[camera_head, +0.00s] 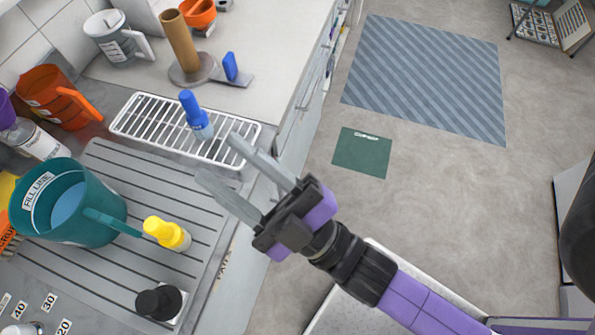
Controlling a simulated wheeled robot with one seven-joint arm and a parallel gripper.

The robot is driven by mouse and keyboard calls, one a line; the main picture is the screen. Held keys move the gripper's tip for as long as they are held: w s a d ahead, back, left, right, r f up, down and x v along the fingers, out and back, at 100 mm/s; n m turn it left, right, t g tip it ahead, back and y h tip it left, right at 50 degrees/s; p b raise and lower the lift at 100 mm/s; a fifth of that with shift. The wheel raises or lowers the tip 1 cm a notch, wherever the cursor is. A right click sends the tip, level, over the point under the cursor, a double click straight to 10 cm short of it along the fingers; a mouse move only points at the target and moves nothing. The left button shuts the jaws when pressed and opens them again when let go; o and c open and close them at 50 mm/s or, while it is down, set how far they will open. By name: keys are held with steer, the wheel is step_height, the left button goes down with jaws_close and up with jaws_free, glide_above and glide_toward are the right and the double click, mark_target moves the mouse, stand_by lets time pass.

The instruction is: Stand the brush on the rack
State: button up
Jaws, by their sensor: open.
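The white wire rack (145,132) lies on the counter beside the grooved drainer. A blue-handled item (195,114) with a pale blue lower part stands nearly upright on the rack, leaning slightly; it looks like the brush, though its bristles are not clear. My gripper (216,157) is open and empty. Its two grey fingers point toward the rack's near right edge, just below and right of the blue-handled item. They look apart from it, but their exact height is unclear.
A yellow-topped bottle (167,234), a black-topped bottle (158,303) and a teal jug (68,205) stand on the drainer (150,185). An orange jug (55,97) stands left of the rack. Behind it are a cardboard-tube holder (180,42) and a small blue object (230,67).

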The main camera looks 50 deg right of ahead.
steer(key=s+d+f+m+g+h, duration=0.1)
steer(key=s+d+f+m+g, duration=0.3)
steer(key=s+f, duration=0.3)
steer(key=s+d+f+m+g+h, duration=0.1)
steer(key=s+d+f+m+g, duration=0.2)
steer(key=s+f, duration=0.4)
steer(key=shift+s+d+f+m+g, duration=0.3)
steer(key=shift+d+f+m+g, duration=0.15)
steer(key=shift+m+g, duration=0.6)
